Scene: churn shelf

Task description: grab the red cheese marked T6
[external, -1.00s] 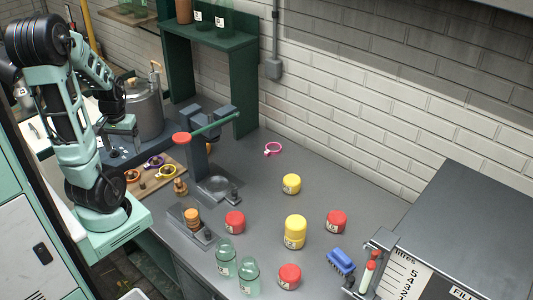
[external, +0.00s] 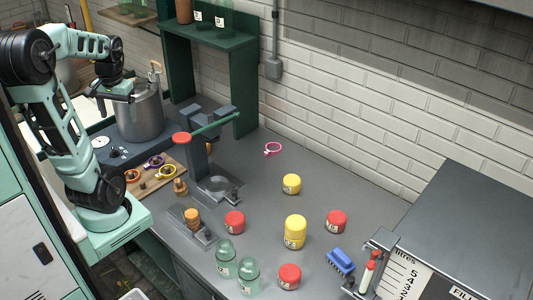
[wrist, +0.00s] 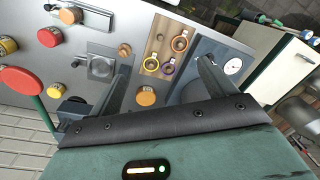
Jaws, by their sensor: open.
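Three red cheeses stand on the grey counter: one left of centre (external: 234,222), one to the right (external: 336,221), and one near the front (external: 289,276). Their labels are too small to read, so I cannot tell which is T6. A red cheese also shows at the upper left of the wrist view (wrist: 49,36). My gripper (external: 105,98) is at the left of the external view, high beside the metal pot, far from the cheeses. In the wrist view my gripper (wrist: 161,64) has its fingers spread wide with nothing held between them.
Yellow cheeses, two of them stacked (external: 294,232), stand among the red ones. Two green glass jars (external: 226,258) stand near the front red cheese. A press with a green lever (external: 215,126) stands between my arm and the cheeses. A blue brush (external: 341,261) lies at right.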

